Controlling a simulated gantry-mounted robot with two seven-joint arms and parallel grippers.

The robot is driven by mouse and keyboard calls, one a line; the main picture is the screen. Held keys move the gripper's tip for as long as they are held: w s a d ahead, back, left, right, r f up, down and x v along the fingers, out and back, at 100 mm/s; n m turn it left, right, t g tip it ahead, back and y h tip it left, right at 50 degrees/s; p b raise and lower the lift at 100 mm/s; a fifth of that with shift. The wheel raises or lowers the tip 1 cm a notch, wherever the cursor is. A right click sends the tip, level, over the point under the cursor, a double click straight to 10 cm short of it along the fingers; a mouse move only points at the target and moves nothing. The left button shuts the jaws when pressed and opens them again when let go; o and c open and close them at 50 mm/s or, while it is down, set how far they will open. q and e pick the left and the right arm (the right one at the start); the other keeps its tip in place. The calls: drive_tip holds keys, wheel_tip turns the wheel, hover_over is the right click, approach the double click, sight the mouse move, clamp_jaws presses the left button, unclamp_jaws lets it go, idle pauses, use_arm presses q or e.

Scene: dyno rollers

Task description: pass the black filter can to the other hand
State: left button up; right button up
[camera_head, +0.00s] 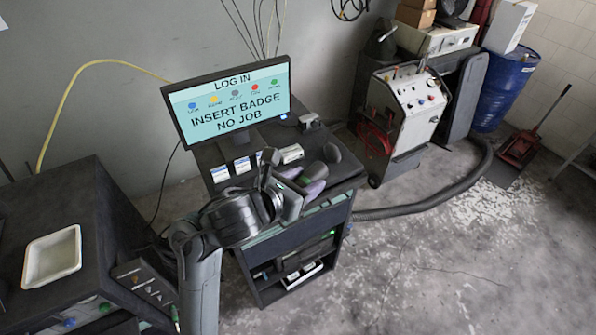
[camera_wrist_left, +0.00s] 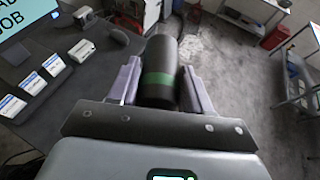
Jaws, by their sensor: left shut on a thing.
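The black filter can (camera_wrist_left: 160,55) has a green band and lies between the two fingers of my left gripper (camera_wrist_left: 160,85) in the left wrist view. The gripper is shut on it, with a pale purple finger on each side. In the head view my left gripper (camera_head: 303,186) holds the can (camera_head: 314,171) over the right part of the workstation top. There the can is partly hidden by the gripper, with a bit of green showing. My right gripper is in neither view.
A white tray (camera_head: 52,257) lies on the left bench. The floor (camera_head: 430,260) to the right is open, crossed by a hose (camera_head: 430,203).

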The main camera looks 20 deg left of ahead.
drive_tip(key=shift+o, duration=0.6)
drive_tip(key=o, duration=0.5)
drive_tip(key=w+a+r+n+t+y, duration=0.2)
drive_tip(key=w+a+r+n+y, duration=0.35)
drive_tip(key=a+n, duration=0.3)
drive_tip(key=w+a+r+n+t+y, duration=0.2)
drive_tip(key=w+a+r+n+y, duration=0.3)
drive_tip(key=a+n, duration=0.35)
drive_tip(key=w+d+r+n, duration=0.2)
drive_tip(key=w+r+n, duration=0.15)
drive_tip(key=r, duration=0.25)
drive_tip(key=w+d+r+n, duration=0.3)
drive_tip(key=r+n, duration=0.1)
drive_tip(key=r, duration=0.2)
use_arm(q)
drive_tip(key=s+d+f+m+g+h, duration=0.2)
drive_tip(key=d+f+m+g+h, duration=0.1)
drive_tip(key=d, duration=0.4)
drive_tip(key=s+d+f+m+g+h, duration=0.3)
drive_tip(key=d+f+m+g+h, duration=0.1)
drive_tip(key=d+f+m+h, duration=0.1)
drive_tip(key=shift+d+f+m+h, duration=0.2)
drive_tip(key=shift+d+m+h, duration=0.3)
drive_tip(key=shift+d+m, duration=0.6)
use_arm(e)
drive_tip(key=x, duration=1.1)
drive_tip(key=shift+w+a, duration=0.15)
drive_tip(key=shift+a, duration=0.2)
